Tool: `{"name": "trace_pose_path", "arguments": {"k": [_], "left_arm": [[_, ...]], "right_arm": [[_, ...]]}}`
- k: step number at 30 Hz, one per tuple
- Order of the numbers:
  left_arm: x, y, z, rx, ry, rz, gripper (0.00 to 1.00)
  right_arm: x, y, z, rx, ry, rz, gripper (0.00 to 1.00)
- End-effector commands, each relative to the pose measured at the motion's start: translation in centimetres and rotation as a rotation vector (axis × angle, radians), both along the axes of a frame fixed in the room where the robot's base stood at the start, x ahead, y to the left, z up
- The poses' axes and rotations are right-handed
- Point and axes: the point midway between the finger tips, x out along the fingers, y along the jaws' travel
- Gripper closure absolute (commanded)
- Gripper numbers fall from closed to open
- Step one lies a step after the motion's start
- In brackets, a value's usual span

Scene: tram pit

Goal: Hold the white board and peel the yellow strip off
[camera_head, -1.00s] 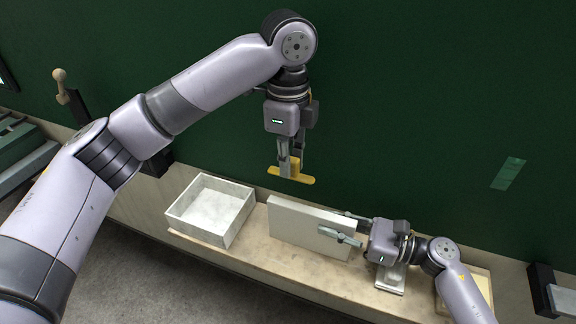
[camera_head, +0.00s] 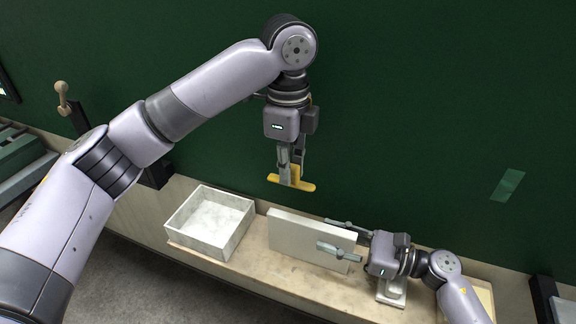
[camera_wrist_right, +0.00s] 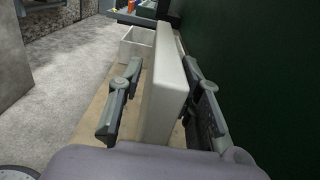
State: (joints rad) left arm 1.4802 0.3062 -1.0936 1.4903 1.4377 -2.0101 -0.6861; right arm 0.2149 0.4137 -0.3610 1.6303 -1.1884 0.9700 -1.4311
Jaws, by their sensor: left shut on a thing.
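The yellow strip (camera_head: 301,186) is off the board, hanging in the air in the head view. My left gripper (camera_head: 290,178) is shut on it, pointing down above the back of the ledge. The white board (camera_head: 300,237) stands upright on its long edge on the ledge. My right gripper (camera_head: 335,236) straddles the board's right end, one finger on each side. In the right wrist view, the board (camera_wrist_right: 166,90) runs between the spread fingers, and a gap shows beside the left finger.
An open white box (camera_head: 210,222) stands on the ledge (camera_head: 270,262) left of the board. A green wall (camera_head: 420,120) rises behind, with a light green tape piece (camera_head: 507,185). A small white object (camera_head: 391,293) lies under my right wrist.

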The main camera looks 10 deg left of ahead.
Motion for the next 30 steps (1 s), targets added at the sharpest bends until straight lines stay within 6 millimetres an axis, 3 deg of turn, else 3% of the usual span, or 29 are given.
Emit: {"name": "trace_pose_path", "arguments": {"k": [14,30], "left_arm": [[0.0,0.0,0.0,0.0,0.0,0.0,1.0],[0.0,0.0,0.0,0.0,0.0,0.0,1.0]], "right_arm": [[-0.1,-0.5,0.0,0.0,0.001,-0.001,0.59],[-2.5,-10.1,-0.1,-0.003,0.002,-0.001,0.59]]}}
